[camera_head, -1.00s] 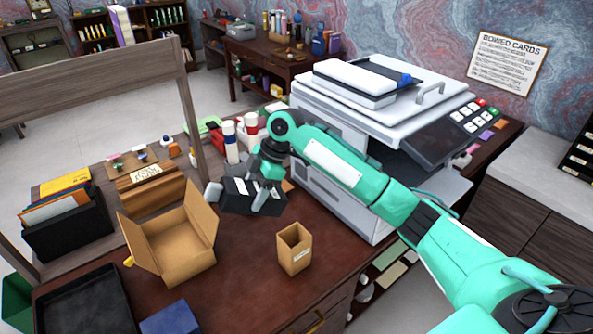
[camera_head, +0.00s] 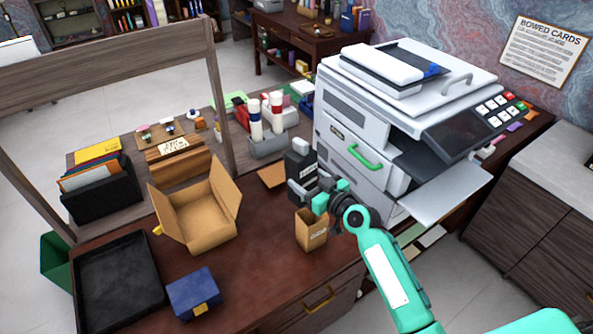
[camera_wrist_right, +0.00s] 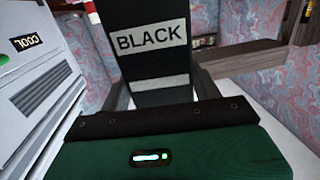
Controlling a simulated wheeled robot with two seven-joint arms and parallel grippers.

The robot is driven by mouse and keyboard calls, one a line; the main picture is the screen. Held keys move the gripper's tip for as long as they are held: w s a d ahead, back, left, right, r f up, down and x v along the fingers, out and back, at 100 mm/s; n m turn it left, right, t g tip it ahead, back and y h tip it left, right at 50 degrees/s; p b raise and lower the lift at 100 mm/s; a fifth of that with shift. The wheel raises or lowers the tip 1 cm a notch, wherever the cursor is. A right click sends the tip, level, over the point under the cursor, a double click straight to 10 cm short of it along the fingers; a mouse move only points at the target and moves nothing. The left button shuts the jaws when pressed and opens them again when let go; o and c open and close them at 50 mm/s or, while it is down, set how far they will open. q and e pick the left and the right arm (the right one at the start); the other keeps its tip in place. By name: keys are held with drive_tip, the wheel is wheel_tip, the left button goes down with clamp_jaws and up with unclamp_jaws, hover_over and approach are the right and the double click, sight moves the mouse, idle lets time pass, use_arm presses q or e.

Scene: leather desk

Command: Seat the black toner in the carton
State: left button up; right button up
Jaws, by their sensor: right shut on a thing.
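The black toner (camera_head: 299,164) is held upright, with a pale cap on top. Its white "BLACK" label (camera_wrist_right: 152,38) faces the right wrist camera. My right gripper (camera_head: 306,188) is shut on its lower part, with a finger on each side in the wrist view. A small open cardboard carton (camera_head: 311,236) stands on the desk just below the gripper in the head view. The toner appears above and slightly behind it, outside it. A larger open cardboard box (camera_head: 203,228) with raised flaps stands further left, empty inside. My left gripper is not in view.
The printer (camera_head: 372,130), with its tray (camera_head: 445,190) out, stands close on the right. A caddy of bottles (camera_head: 268,142) is behind the toner. A black tray (camera_head: 118,280) and a blue box (camera_head: 194,292) lie front left. Bare desk lies between box and small carton.

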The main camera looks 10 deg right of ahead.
sight(316, 179)
drive_tip(key=shift+s+d+f+m+t+h, duration=0.15)
drive_tip(key=shift+s+d+m+t+h, duration=0.15)
drive_tip(key=shift+d, duration=0.2)
drive_tip(key=shift+s+d+f+m+t+h, duration=0.15)
drive_tip(key=shift+d+m+t+h, duration=0.15)
drive_tip(key=shift+d, duration=0.25)
drive_tip(key=shift+s+d+f+m+t+h, duration=0.15)
drive_tip(key=shift+s+d+m+t+h, duration=0.05)
drive_tip(key=shift+d+h, duration=0.25)
wheel_tip(316, 179, down, 6)
drive_tip(key=b, duration=0.5)
drive_tip(key=shift+r, duration=0.1)
idle(0.4)
wheel_tip(316, 179, down, 9)
drive_tip(key=b, duration=0.8)
drive_tip(key=shift+f+b, duration=0.2)
drive_tip(key=shift+b, duration=0.1)
idle(2.9)
